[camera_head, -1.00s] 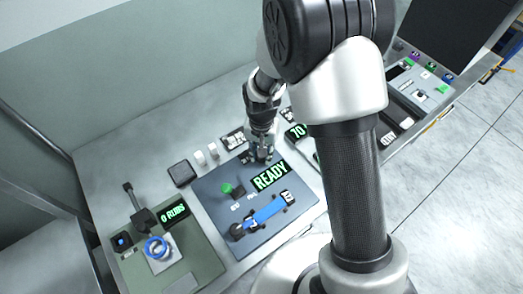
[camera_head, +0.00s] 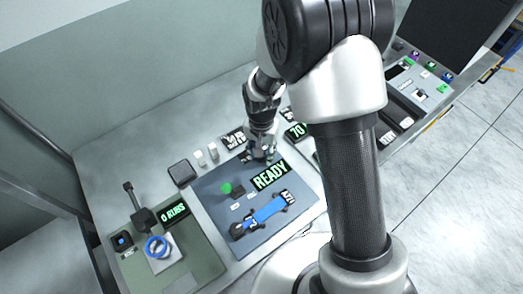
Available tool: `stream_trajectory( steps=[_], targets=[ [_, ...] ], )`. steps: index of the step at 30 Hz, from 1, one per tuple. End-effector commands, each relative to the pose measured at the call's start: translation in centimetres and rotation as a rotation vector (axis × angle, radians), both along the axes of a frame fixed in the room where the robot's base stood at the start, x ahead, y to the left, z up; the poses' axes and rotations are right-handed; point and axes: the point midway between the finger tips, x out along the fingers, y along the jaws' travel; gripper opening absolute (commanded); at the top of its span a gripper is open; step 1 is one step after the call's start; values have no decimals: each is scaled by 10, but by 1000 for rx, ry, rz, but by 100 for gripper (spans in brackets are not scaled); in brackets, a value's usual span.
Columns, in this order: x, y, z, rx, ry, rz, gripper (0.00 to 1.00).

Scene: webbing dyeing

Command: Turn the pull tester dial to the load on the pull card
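The pull tester is a blue-grey panel (camera_head: 212,198) on the bench, with a green READY display (camera_head: 270,175). A blue strap (camera_head: 265,213) lies across it between dark clamps. A green button (camera_head: 226,188) sits left of the display. My gripper (camera_head: 260,156) points down at the panel's back edge, just behind the display. The dial cannot be made out; my gripper may cover it. Whether the fingers touch or hold anything is too small to tell. A small black-and-white card or label (camera_head: 234,138) stands behind the panel, its text unreadable; I cannot tell whether it is the pull card.
A green-grey station (camera_head: 195,262) with a "0 RUBS" display (camera_head: 173,213) and a blue ring (camera_head: 157,247) is at left. A dark square block (camera_head: 181,172) and small white pieces (camera_head: 212,151) stand behind the panel.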

Motion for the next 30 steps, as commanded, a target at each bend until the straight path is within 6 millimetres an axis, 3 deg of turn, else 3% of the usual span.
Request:
stream_trajectory(
  steps=[3, 14, 17, 30],
  targets=[
    [0, 0, 0, 0, 0, 1, 46],
    [0, 0, 4, 0, -1, 1, 46],
    [1, 0, 15, 1, -4, 1, 46],
    [1, 0, 102, 1, -4, 1, 46]
  ],
)
